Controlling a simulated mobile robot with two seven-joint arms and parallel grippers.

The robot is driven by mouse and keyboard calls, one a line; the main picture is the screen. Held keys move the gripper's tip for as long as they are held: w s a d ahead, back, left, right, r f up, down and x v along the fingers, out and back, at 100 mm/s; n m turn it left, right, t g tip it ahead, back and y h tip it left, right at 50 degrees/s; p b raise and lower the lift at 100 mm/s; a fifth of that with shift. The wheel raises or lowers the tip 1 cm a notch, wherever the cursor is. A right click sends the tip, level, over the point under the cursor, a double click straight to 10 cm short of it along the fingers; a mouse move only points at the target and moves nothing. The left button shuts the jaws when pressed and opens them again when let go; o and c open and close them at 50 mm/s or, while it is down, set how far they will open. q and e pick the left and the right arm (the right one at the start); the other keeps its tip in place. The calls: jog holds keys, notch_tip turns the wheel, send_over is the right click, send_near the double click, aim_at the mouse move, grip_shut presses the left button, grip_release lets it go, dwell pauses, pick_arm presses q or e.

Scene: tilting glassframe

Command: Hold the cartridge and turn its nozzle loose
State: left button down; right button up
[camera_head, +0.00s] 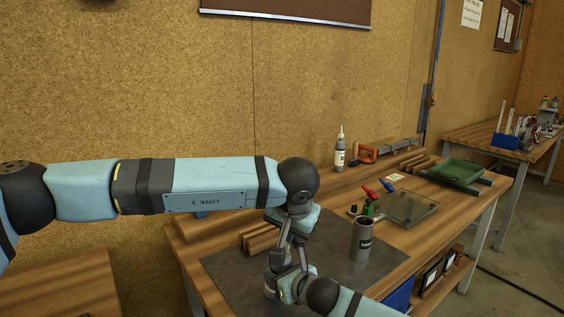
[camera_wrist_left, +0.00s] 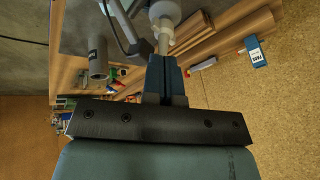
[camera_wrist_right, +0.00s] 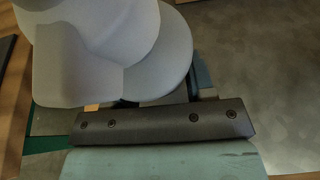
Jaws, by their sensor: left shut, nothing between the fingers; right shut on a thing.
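My left gripper (camera_head: 284,243) reaches down over the dark mat, with its fingers shut and empty in the left wrist view (camera_wrist_left: 162,60). A pale cartridge (camera_wrist_left: 164,10) with a narrow nozzle (camera_wrist_left: 163,42) shows just past those fingertips; I cannot tell whether they touch. My right gripper (camera_head: 278,268) is just below the left one and is shut on the cartridge, which fills the upper left of the right wrist view (camera_wrist_right: 90,40). In the head view the cartridge is mostly hidden by the grippers.
A grey cylindrical cup (camera_head: 362,242) stands on the dark mat (camera_head: 232,268), right of the grippers. A bottle (camera_head: 340,152), a glass plate (camera_head: 408,208) and a green tray (camera_head: 458,171) are farther back. Wood strips (camera_head: 258,236) lie behind the grippers.

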pick_arm(q)
jog(key=shift+w+d+v, duration=0.15)
jog(key=shift+w+v, duration=0.05)
jog(key=shift+v, duration=0.75)
jog(key=shift+w+d+v, duration=0.1)
jog(key=shift+w+v, duration=0.05)
jog(key=shift+v, duration=0.85)
pick_arm(e)
jog(key=shift+d+f, duration=0.15)
jog(key=shift+d, duration=0.15)
pick_arm(q)
jog(key=shift+r, duration=0.15)
jog(key=shift+w, duration=0.1)
pick_arm(e)
jog(key=o, duration=1.2)
jog(key=shift+d, duration=0.1)
